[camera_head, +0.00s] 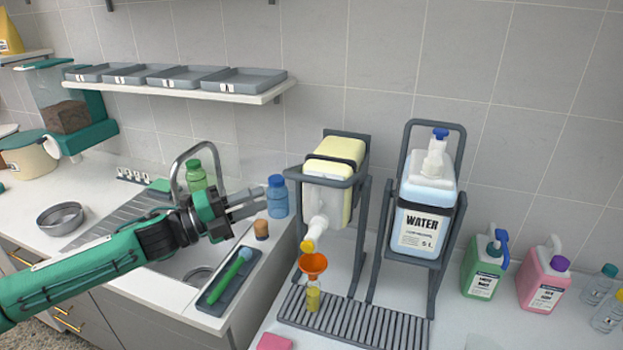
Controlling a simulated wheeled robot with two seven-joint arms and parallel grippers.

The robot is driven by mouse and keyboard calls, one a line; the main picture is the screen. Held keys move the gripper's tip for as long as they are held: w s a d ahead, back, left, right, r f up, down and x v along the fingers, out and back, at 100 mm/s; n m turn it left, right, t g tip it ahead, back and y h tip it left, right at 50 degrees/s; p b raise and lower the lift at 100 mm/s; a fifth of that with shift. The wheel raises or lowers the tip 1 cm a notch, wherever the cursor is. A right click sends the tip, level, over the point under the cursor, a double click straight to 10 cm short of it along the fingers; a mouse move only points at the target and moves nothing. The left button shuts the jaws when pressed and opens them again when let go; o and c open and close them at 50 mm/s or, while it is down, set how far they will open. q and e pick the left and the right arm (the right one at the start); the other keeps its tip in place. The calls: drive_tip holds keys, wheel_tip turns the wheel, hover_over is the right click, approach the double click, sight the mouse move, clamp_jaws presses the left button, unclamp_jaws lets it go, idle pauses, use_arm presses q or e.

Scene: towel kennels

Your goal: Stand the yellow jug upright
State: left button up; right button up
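The yellow jug (336,167) sits in a dark grey tipping stand (364,190) right of the sink. It is tipped over, with its pale neck and yellow-tipped spout (313,234) pointing down. The spout is just above an orange funnel (314,263) on a small bottle with yellow content (313,298). My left gripper (262,200) reaches in from the left over the sink. Its two fingers are apart and empty, pointing right toward the jug, with a clear gap between them and the jug. My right gripper is not in view.
A blue-lidded WATER jug (424,215) stands upright in a similar stand to the right. A blue bottle (277,196) is behind my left fingers. A slatted drip tray (350,325) lies under the stands. Green (484,265) and pink (545,280) jugs stand at right.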

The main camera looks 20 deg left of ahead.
sight(306, 180)
use_arm(q)
drive_tip(key=p+x, duration=0.6)
drive_tip(key=x, duration=0.5)
drive_tip(key=shift+w+d+r, duration=0.2)
drive_tip(key=shift+w, duration=0.05)
drive_tip(key=shift+x, duration=0.8)
drive_tip(key=shift+f, duration=0.2)
clamp_jaws()
